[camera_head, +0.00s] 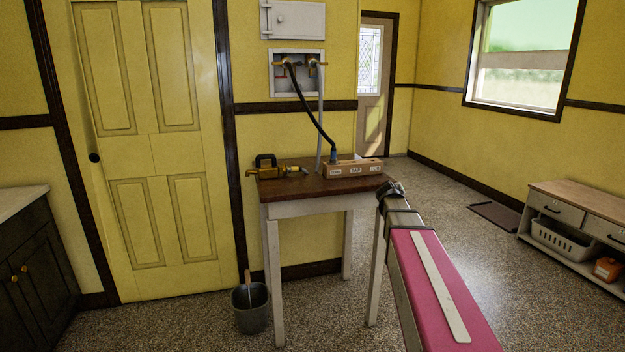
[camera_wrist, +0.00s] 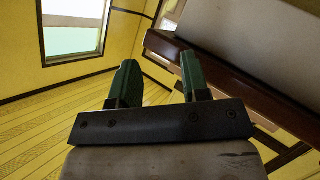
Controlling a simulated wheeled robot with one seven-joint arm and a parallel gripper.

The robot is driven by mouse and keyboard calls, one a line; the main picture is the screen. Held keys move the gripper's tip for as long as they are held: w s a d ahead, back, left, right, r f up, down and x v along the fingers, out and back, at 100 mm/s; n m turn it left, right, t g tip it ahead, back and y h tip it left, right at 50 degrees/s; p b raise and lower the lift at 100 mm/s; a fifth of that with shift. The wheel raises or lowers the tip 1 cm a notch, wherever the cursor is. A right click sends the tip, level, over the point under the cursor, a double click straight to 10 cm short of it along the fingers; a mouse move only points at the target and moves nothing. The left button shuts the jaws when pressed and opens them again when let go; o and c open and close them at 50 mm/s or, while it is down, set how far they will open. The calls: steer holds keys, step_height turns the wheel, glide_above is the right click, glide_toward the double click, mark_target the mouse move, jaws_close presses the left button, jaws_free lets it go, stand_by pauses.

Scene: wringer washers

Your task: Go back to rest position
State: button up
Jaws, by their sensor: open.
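My gripper (camera_wrist: 159,70) shows in the wrist view with its two green fingers apart and nothing between them. A brown edge and a large pale surface (camera_wrist: 255,45) lie close to the right finger; I cannot tell whether they touch it. In the head view my pink and grey arm reaches from the lower right to the right side of a small brown-topped table (camera_head: 312,187). Its dark end is beside the table's right edge, and the fingers cannot be made out there.
On the table stand a black and brass device (camera_head: 267,167) and a labelled wooden box (camera_head: 353,168). Hoses hang from the wall valve box (camera_head: 297,86) to the table. A grey bucket (camera_head: 250,309) stands by the table's left leg.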

steer(key=s+a+f+m+g+y, duration=0.1)
steer(key=s+a+f+g, duration=0.2)
steer(key=s+f, duration=0.55)
steer(key=s+a+f+m+g, duration=0.1)
steer(key=s+a+f+g, duration=0.15)
steer(key=s+f, duration=0.55)
steer(key=s+a+f+g+y, duration=0.2)
steer(key=s+a+f+g, duration=0.1)
steer(key=s, duration=0.5)
steer(key=s+a+f+g+y, duration=0.2)
steer(key=s+a+f+g, duration=0.2)
steer(key=s+f, duration=0.3)
steer(key=shift+s+a+f+g, duration=0.25)
steer(key=shift+s+g, duration=0.1)
steer(key=shift+s, duration=0.55)
